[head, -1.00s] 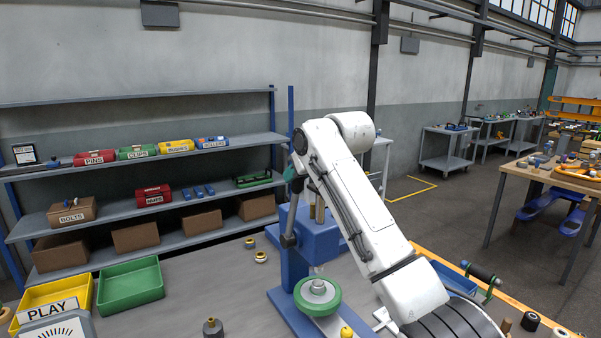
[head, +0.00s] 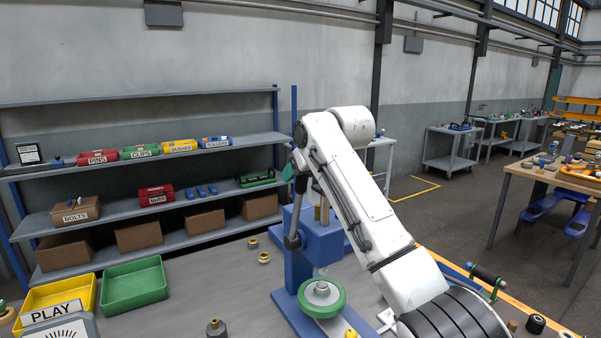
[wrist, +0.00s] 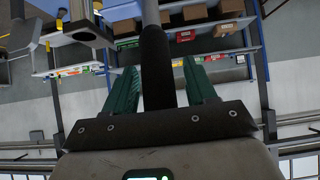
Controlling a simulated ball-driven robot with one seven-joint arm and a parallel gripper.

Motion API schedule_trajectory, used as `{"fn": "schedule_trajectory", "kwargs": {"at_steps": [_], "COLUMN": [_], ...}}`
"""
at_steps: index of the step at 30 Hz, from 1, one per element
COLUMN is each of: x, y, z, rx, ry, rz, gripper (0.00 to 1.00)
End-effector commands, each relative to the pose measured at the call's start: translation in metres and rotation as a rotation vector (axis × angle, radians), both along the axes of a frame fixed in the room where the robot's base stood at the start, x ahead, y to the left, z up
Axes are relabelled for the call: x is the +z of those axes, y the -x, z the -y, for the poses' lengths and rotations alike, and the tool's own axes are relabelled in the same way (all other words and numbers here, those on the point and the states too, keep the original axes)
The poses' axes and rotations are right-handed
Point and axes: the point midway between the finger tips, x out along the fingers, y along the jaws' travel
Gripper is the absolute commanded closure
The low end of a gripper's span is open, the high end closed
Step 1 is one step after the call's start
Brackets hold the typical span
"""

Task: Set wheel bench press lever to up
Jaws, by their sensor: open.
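The blue wheel bench press (head: 322,240) stands on the bench in the head view, with a green-rimmed wheel (head: 322,298) on its base. Its lever (head: 294,228) is a grey rod on the press's left side, rising nearly upright to my gripper (head: 289,172). In the wrist view the lever has a dark grip (wrist: 157,65). There my gripper (wrist: 160,72) is open, with its green fingers on either side of the grip. Gaps show beside the grip, so the fingers look apart from it. My white arm hides part of the press's right side.
A green tray (head: 133,285) and a yellow bin (head: 58,299) stand at the bench's left. Small yellow-topped parts (head: 263,257) lie left of the press. A dark roller (head: 487,274) is at the right. Shelves (head: 150,238) with boxes stand behind.

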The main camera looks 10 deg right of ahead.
Motion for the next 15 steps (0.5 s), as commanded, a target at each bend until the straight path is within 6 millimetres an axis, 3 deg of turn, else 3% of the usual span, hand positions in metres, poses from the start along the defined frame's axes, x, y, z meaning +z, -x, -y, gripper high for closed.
{"fn": "schedule_trajectory", "kwargs": {"at_steps": [8,15], "x": [0.005,0.031], "y": [0.008,0.040], "z": [0.003,0.013], "rx": [0.001,-0.001], "ry": [-0.001,-0.001], "rz": [0.001,0.004], "gripper": [0.44,0.44]}}
